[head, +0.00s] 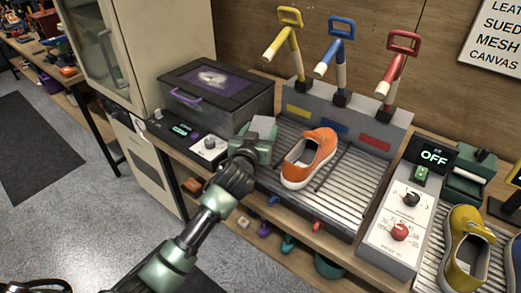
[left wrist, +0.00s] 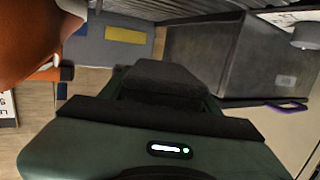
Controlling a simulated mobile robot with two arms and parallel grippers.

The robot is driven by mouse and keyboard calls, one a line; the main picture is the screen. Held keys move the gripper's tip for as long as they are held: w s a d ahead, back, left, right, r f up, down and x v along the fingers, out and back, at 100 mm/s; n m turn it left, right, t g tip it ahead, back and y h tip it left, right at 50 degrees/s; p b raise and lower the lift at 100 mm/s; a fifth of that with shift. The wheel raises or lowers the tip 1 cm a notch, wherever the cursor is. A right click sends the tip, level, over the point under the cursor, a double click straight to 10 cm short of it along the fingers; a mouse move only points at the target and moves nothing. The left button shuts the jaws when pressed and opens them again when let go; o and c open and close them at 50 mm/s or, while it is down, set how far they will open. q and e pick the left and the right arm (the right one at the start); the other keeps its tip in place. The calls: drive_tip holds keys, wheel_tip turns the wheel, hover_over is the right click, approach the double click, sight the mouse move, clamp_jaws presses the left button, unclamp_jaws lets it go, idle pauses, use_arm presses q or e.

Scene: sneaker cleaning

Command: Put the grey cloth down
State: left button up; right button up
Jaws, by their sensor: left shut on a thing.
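My left gripper (head: 254,146) is over the left end of the grey slatted tray (head: 335,190), between the dark lidded box and the orange sneaker. It is shut on a small light grey piece that looks like the grey cloth (head: 263,125), which stands up at its far side. The gripper hides the rest of the cloth. In the left wrist view the dark green gripper body (left wrist: 160,140) fills the lower part, and I cannot make out the cloth there. My right gripper is not in view.
The orange sneaker (head: 309,158) is close right of the gripper. The dark box (head: 222,105) with a purple handle stands left. Yellow, blue and red (head: 394,70) handled taps rise behind. A control panel (head: 397,225) and a yellow shoe (head: 464,250) are right.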

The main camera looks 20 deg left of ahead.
use_arm(q)
wheel_tip(320, 180, down, 8)
drive_tip(key=shift+r+b, duration=0.25)
drive_tip(key=shift+b, duration=0.05)
drive_tip(key=o, duration=1.3)
drive_tip(key=shift+f, duration=0.1)
drive_tip(key=shift+o, duration=0.2)
drive_tip(key=shift+s, duration=0.2)
drive_tip(key=s+r, duration=0.2)
drive_tip(key=s, duration=0.9)
drive_tip(key=shift+s+d+b, duration=0.25)
drive_tip(key=shift+b, duration=0.2)
